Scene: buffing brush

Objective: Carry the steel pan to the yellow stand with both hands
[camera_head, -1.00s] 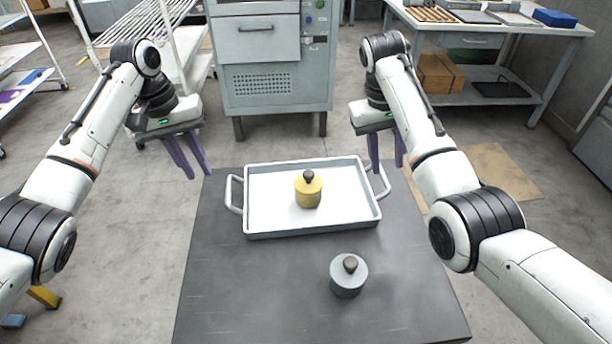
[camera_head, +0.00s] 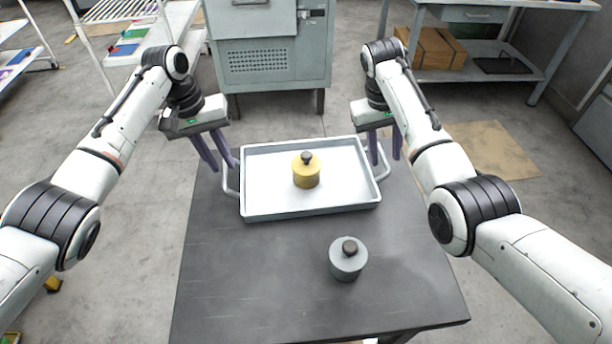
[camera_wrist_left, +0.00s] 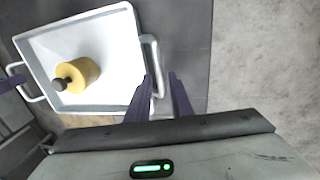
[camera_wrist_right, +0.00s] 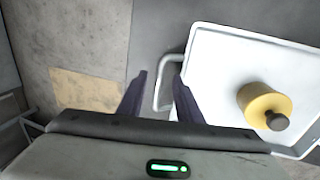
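The steel pan (camera_head: 270,206), a shallow white-floored tray with grey walls, lies on the dark table. A yellow knobbed pot (camera_head: 306,174) stands in it. My left gripper (camera_head: 222,168) is open at the pan's left handle (camera_head: 226,183); in the left wrist view that handle (camera_wrist_left: 159,65) shows at its fingertips. My right gripper (camera_head: 384,162) is open at the right handle (camera_head: 385,166); in the right wrist view that handle (camera_wrist_right: 162,88) lies between the fingers. Neither grips. A small yellow piece (camera_head: 53,285) shows low at left, mostly hidden by my left arm; I cannot tell whether it is the stand.
A grey knobbed pot (camera_head: 348,262) stands on the dark table (camera_head: 250,290) in front of the pan. A grey cabinet (camera_head: 268,60) stands behind the table. A white rack (camera_head: 130,45) is at back left, a workbench (camera_head: 545,70) with boxes at back right.

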